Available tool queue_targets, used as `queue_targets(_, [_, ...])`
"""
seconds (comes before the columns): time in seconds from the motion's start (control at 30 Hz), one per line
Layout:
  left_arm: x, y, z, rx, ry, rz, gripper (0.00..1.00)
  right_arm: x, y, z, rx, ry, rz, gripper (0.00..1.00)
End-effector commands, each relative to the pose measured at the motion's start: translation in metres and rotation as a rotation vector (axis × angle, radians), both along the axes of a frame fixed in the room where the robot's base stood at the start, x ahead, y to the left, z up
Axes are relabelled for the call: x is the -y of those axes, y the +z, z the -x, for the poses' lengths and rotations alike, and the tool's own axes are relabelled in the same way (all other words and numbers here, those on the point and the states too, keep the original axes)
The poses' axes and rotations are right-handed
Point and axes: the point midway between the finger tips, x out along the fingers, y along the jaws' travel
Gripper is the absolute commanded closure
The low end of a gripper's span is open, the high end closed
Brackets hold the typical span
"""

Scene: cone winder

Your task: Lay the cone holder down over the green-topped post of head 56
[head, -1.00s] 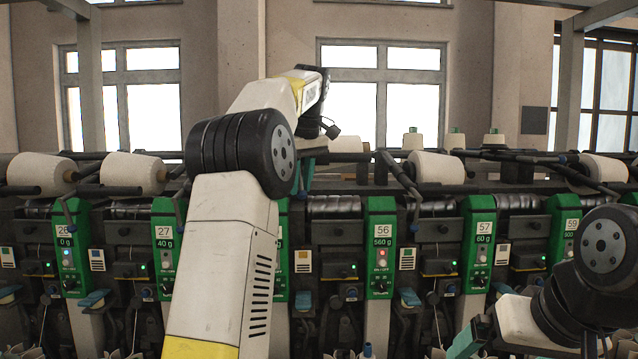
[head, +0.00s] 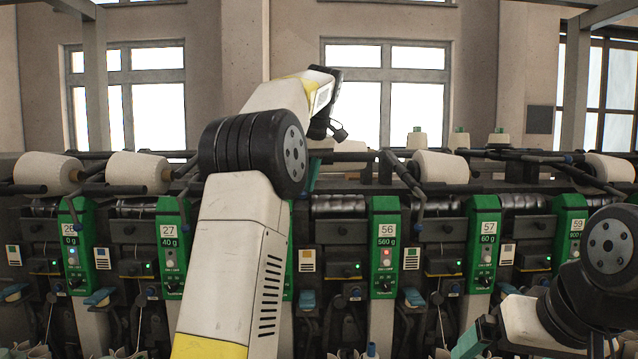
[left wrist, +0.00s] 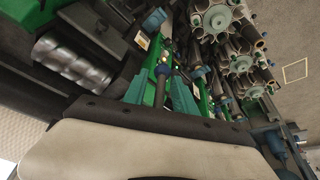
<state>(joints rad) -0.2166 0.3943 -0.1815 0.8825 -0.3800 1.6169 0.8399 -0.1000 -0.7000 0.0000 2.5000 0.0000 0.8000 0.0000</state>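Head 56 (head: 387,247) is the green panel with a lit red button, right of my left arm. A pale cone (head: 440,167) lies above and right of it, beside a black arm (head: 403,175). I cannot tell for sure which part is the cone holder or the green-topped post. My left gripper (head: 313,176) is mostly hidden behind my arm in the head view. In the left wrist view its teal fingers (left wrist: 162,90) stand apart, with a dark bar with a blue end (left wrist: 163,72) seen between them. My right gripper (head: 474,340) is low at the right, partly cut off.
Head 57 (head: 484,243) stands to the right and head 27 (head: 172,247) to the left. A black rail and arms with cones run along the machine top. Small green-topped cones (head: 459,138) stand at the back. A ribbed metal drum (left wrist: 75,62) shows in the left wrist view.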

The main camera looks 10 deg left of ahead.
Motion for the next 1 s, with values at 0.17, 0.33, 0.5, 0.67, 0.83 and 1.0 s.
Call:
queue_targets(0.17, [0.000, 0.000, 0.000, 0.001, 0.000, -0.001, 0.67, 0.000, 0.000, 0.000, 0.000, 0.000, 0.000, 0.00])
queue_targets(0.33, [0.000, 0.003, 0.000, 0.003, 0.001, -0.001, 0.67, 0.000, 0.000, 0.000, 0.000, 0.000, 0.000, 0.00])
queue_targets(0.5, [0.007, 0.022, 0.004, 0.005, 0.000, -0.001, 0.67, 0.000, 0.000, 0.000, 0.000, 0.000, 0.000, 0.00])
queue_targets(0.67, [0.014, 0.046, 0.010, 0.005, 0.000, -0.001, 0.67, 0.000, 0.000, 0.000, 0.000, 0.000, 0.000, 0.00])
queue_targets(0.83, [0.018, 0.061, 0.014, 0.002, 0.001, -0.002, 0.67, 0.000, 0.000, 0.000, 0.000, 0.000, 0.000, 0.00])
queue_targets(1.0, [0.021, 0.069, 0.018, 0.001, 0.000, -0.002, 0.67, 0.000, 0.000, 0.000, 0.000, 0.000, 0.000, 0.00])
